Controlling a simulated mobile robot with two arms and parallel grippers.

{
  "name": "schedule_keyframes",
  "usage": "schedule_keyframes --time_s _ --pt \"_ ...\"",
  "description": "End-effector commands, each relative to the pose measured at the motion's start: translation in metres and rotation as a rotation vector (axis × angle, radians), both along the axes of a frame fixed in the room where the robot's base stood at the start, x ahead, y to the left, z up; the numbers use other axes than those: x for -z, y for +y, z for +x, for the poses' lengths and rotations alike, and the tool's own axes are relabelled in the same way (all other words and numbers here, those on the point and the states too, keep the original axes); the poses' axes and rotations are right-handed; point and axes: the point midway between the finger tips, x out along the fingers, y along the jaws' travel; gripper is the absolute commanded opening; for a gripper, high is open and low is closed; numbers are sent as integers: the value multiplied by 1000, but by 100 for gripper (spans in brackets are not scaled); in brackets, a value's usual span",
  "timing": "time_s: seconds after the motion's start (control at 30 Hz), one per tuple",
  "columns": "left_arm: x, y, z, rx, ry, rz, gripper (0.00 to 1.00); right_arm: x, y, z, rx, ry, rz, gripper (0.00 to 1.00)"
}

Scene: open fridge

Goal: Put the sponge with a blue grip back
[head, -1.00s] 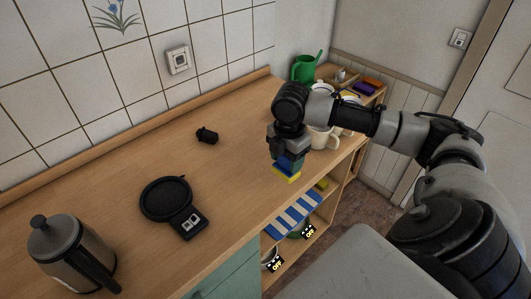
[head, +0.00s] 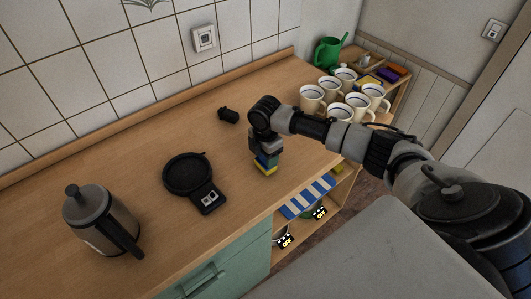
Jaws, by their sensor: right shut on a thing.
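The sponge with a blue grip (head: 264,170) shows as a yellow layer under a blue part, low over the wooden counter (head: 120,165). My right gripper (head: 266,158) points down and is shut on the blue grip, which its fingers partly hide. I cannot tell whether the sponge touches the counter. My left gripper is not in view.
A small black object (head: 228,115) lies behind the gripper. Several cream mugs (head: 312,97) and a green watering can (head: 327,52) stand at the right. A blue-and-white striped item (head: 307,196) is on the shelf below.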

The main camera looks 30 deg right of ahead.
Motion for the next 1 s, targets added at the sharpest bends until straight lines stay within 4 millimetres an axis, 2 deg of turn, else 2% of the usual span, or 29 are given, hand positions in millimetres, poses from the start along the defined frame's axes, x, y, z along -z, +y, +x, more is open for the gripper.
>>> schedule_keyframes --time_s 0.43,0.47,0.6,0.87,1.0 --pt "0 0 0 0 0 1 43 9 0 0 -1 -1 1 33" --pt "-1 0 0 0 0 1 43 9 0 0 -1 -1 1 60" --pt "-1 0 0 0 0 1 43 8 0 0 -1 -1 1 80" --pt "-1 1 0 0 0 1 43 7 0 0 -1 -1 1 80" --pt "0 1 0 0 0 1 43 -2 0 1 -1 -5 1 80"
